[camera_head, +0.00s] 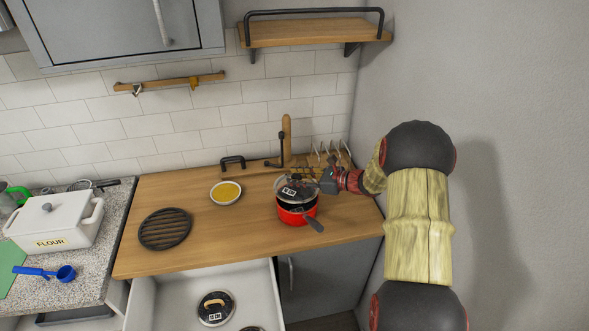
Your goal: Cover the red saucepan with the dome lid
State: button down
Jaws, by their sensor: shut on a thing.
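A dark glass dome lid (297,190) with a small label is over the saucepan. My gripper (311,181) reaches in from the right and is shut on the lid near its top. A dark gap shows between the lid and the pan's front rim, so the lid looks raised or tilted. The exact finger contact is too small to see.
A black trivet (165,229) and a bowl of yellow food (226,192) stand left of the pan. A wire rack (331,153) is behind; the grey wall (500,110) is right.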

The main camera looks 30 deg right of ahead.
jog(key=shift+w+d, duration=0.25)
jog(key=shift+d, duration=0.1)
jog(key=shift+f+b, duration=1.35)
jog(key=shift+f, duration=0.65)
jog(key=shift+f+b, duration=0.35)
jog(key=shift+f, duration=0.2)
dwell(0.9)
jog(key=c, duration=1.3)
grip_release()
jog(key=v, duration=1.2)
jog(key=shift+f, duration=0.1)
